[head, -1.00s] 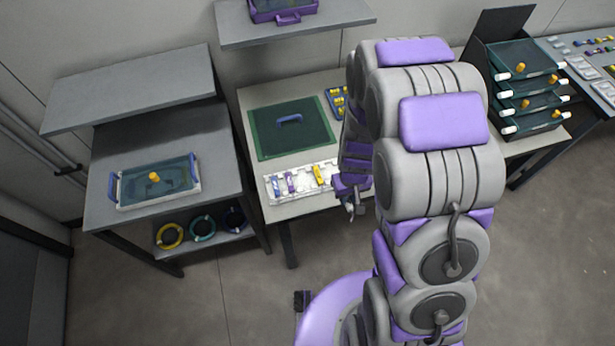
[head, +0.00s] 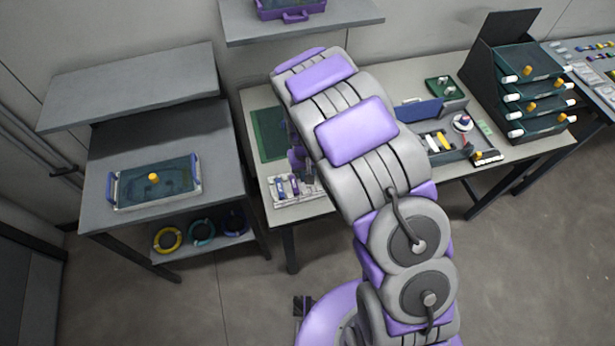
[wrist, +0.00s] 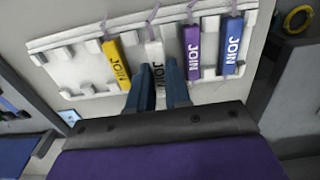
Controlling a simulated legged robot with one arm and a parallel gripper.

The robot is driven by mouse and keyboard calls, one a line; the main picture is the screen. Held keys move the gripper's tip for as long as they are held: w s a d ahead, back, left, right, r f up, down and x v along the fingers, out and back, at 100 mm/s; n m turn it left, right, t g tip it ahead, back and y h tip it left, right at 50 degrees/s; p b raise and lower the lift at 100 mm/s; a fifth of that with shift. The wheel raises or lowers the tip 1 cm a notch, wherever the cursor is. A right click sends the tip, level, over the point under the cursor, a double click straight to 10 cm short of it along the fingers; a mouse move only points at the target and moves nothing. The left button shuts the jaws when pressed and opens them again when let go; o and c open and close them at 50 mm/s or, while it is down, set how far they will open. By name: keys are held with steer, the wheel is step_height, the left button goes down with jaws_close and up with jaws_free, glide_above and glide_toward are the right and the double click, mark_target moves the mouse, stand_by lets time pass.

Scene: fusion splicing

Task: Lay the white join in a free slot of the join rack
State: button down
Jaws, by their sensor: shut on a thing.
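The join rack is a white slotted tray (wrist: 80,72) on the bench, and its left part shows in the head view (head: 292,201). In the wrist view it bears a yellow join (wrist: 115,64), a purple join (wrist: 192,50) and a blue join (wrist: 231,45). My gripper (wrist: 158,88) is shut on the white join (wrist: 154,54), which is between the yellow and purple joins, lined up much like them. I cannot tell whether it rests in the slot or is just above it.
A green mat (head: 268,134) lies behind the rack. A grey tray (head: 462,138) with coloured pieces stands to the right on the same bench. A dark shelf unit (head: 500,85) stands at the bench's right end.

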step_height(320, 180, down, 2)
steer(key=shift+f, duration=0.2)
steer(key=shift+d, duration=0.4)
steer(key=c, duration=1.3)
jaws_free()
steer(key=shift+d+r, duration=0.1)
steer(key=shift+d, duration=0.15)
steer(key=shift+o, duration=1.1)
steer(key=shift+a, duration=0.6)
steer(key=shift+d+r, duration=0.2)
steer(key=shift+r, duration=0.3)
steer(key=s+d+r+m+p, duration=0.1)
steer(key=s+d+r, duration=0.1)
steer(key=r, duration=0.7)
steer(key=s+d+r+p, duration=0.1)
steer(key=s+d+r, duration=0.1)
steer(key=r, duration=0.6)
steer(key=s+d+r, duration=0.3)
steer(key=s+r, duration=0.1)
steer(key=s, duration=0.5)
steer(key=s+d+r+m+g, duration=0.1)
steer(key=s+d+r, duration=0.2)
steer(key=s, duration=0.6)
steer(key=s+d+r+m, duration=0.1)
steer(key=s+d+r, duration=0.3)
steer(key=s, duration=0.6)
step_height(320, 180, up, 2)
steer(key=shift+r+g, duration=0.1)
steer(key=shift+g, duration=0.3)
